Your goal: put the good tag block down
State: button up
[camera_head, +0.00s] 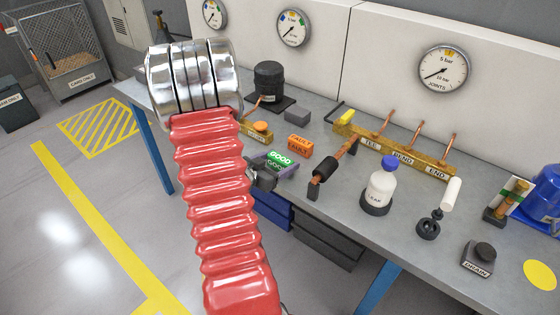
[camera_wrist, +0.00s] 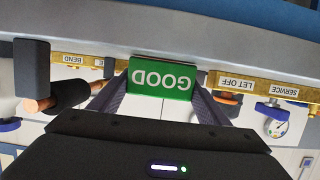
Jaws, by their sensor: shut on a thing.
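The good tag block is green with white GOOD lettering. In the head view the good tag block (camera_head: 281,158) is at the bench's front edge, left of centre. My gripper (camera_head: 270,165) is shut on it, partly hidden behind my red arm sleeve. In the wrist view the good tag block (camera_wrist: 162,78) appears upside down between the two dark fingers of my gripper (camera_wrist: 160,98). Whether its underside touches the bench top (camera_head: 340,205) is not clear.
An orange fault block (camera_head: 299,145) lies just right of the green one. A copper pipe with a black sleeve (camera_head: 326,169) stands further right, then a white leak bottle (camera_head: 380,188). A brass rail (camera_head: 400,154) with upright pipes runs behind. Bare bench shows between them.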

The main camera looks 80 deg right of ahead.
jog(key=shift+f, duration=0.15)
jog(key=o, duration=1.1)
jog(key=shift+c, duration=0.2)
jog(key=v, duration=1.4)
jog(key=shift+s+r, duration=0.2)
jog(key=shift+d, duration=0.1)
